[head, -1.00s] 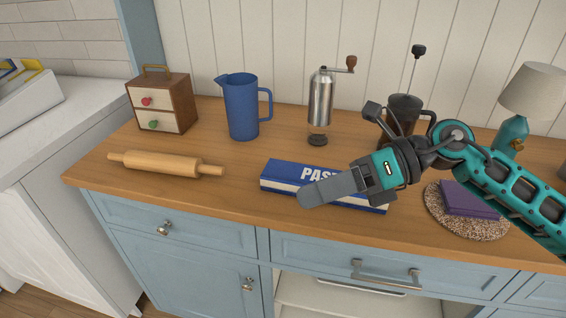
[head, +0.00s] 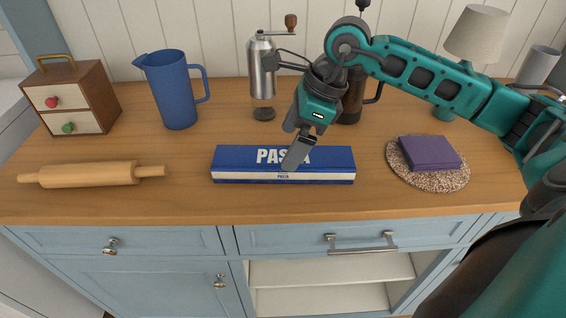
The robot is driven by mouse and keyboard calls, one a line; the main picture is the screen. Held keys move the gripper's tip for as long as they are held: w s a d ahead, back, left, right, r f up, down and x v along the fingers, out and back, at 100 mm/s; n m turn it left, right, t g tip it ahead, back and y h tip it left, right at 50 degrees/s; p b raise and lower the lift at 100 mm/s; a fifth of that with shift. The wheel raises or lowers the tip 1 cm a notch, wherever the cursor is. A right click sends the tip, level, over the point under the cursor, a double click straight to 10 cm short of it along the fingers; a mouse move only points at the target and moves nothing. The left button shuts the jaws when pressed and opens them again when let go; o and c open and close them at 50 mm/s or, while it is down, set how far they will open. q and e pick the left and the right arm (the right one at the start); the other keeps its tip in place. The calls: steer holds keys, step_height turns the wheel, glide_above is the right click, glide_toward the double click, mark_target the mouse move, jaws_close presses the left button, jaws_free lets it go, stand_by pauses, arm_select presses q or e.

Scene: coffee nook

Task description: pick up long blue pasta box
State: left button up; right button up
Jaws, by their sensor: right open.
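The long blue pasta box (head: 327,163) lies flat on the wooden counter near its front edge, in the middle of the head view. It has white lettering on top and a pale front strip. My right gripper (head: 294,160) points down over the middle of the box and covers part of the lettering. It is open, with nothing seen between its fingers. I cannot tell if the fingertips touch the box. My left gripper is not in view.
Behind are a metal grinder (head: 262,75) and dark French press (head: 352,100).

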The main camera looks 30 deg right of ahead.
mark_target(249, 164)
steer(key=x, duration=0.5)
steer(key=shift+s+f, duration=0.1)
steer(key=shift+f, duration=0.1)
steer(key=shift+d, duration=0.1)
steer(key=shift+r, duration=0.1)
steer(key=c, duration=1.4)
